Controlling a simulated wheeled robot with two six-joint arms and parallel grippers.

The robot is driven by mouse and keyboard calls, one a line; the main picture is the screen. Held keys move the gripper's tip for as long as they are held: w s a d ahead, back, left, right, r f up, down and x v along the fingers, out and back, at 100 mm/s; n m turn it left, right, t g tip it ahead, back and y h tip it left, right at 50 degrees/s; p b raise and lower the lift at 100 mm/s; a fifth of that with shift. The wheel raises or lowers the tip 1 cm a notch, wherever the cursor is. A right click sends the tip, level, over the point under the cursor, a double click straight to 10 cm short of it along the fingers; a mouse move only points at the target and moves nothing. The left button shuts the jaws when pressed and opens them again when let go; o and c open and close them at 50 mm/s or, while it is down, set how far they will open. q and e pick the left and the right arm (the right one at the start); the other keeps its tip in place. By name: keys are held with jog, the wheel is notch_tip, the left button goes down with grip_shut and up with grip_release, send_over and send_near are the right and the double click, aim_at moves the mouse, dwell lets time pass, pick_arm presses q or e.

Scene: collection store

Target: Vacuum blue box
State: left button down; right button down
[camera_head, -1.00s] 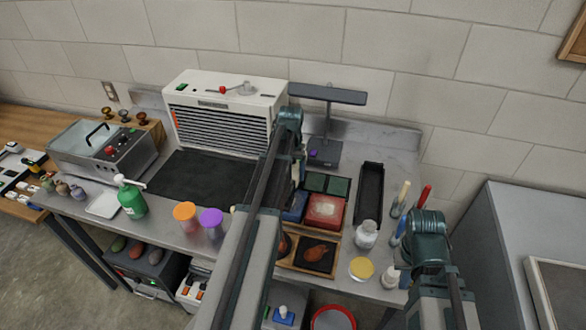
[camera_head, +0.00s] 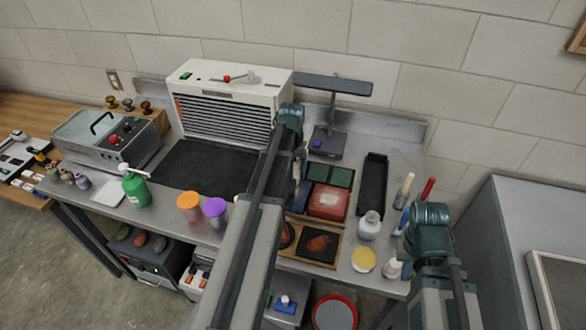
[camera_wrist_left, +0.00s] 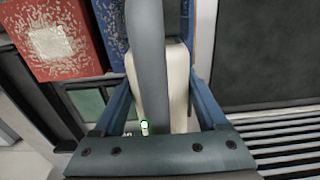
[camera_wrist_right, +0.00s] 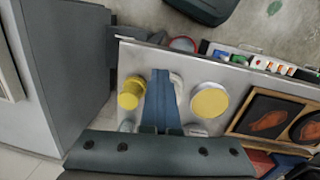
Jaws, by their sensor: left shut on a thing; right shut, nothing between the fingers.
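The blue box (camera_head: 300,195) stands on the bench, left of the red box (camera_head: 327,203), mostly hidden behind my left arm. In the left wrist view the blue box (camera_wrist_left: 109,22) has pale specks on its face; a dark tube crosses in front of it. My left gripper (camera_wrist_left: 160,88) is shut on a cream-bodied tool with this dark grey tube (camera_wrist_left: 150,60), apparently the vacuum nozzle. Its tip is out of frame, so contact with the box cannot be told. My right gripper (camera_wrist_right: 161,76) is shut and empty over the bench's right end.
Green boxes (camera_head: 341,177) and a black tray (camera_head: 373,185) stand near the red box. A white bottle (camera_head: 369,226), yellow-lidded jar (camera_head: 363,260) and upright handles (camera_head: 404,190) crowd the right end. A wooden tray (camera_head: 341,250) lies in front. A lamp (camera_head: 333,86) stands behind.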

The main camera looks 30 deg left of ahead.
pick_arm(q)
jog(key=shift+w+a, duration=0.2)
jog(key=shift+w, duration=0.65)
jog(key=shift+w+a, duration=0.2)
jog(key=shift+w, duration=0.6)
pick_arm(e)
jog(key=shift+s, duration=0.1)
pick_arm(q)
jog(key=shift+w, duration=0.1)
jog(key=shift+w+a, duration=0.2)
jog(key=shift+w, duration=0.55)
jog(key=shift+w+a, duration=0.15)
jog(key=shift+w, duration=0.55)
jog(key=shift+w+a, duration=0.2)
jog(key=shift+w, duration=0.6)
jog(key=shift+w+a, duration=0.2)
jog(key=shift+w, duration=0.55)
jog(key=shift+d, duration=0.15)
